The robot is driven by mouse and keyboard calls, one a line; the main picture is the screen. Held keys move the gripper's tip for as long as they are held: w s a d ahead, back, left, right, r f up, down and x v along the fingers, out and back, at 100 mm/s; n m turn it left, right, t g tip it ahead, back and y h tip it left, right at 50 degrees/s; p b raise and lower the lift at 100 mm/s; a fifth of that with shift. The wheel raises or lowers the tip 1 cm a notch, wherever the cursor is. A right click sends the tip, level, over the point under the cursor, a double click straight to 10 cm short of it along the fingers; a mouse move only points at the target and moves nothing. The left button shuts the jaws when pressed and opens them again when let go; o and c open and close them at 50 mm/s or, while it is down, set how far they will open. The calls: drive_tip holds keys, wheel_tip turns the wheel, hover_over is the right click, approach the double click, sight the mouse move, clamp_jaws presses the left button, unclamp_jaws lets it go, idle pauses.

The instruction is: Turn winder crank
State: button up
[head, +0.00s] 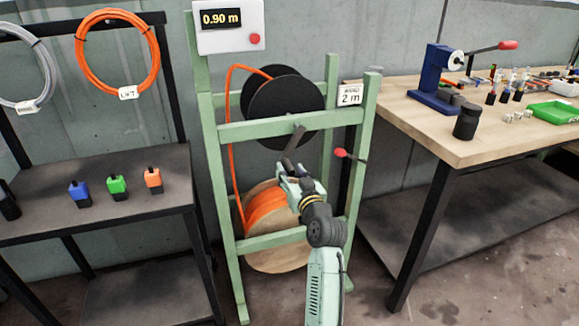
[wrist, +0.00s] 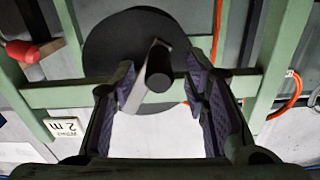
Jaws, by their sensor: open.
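The winder crank (head: 299,135) is a grey arm on the front of the black winder reel (head: 262,98), with a dark handle at its lower end. In the wrist view the dark crank handle (wrist: 159,68) points toward the camera, between the two finger pads. My gripper (head: 291,170) is just below and at the handle in the head view. In the wrist view my gripper (wrist: 163,85) is open, with gaps on both sides of the handle; whether the tips reach past its end is hard to tell.
A green frame (head: 265,128) surrounds the reel. Its display (head: 221,18) reads 0.90 m; a sign (head: 349,96) reads 2 m. A red-knobbed lever (head: 342,153) is right of my gripper. An orange cable spool (head: 268,208) sits below. A workbench (head: 410,105) stands right, a shelf (head: 95,215) left.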

drive_tip(key=shift+x, duration=1.05)
drive_tip(key=shift+d, duration=0.1)
clamp_jaws()
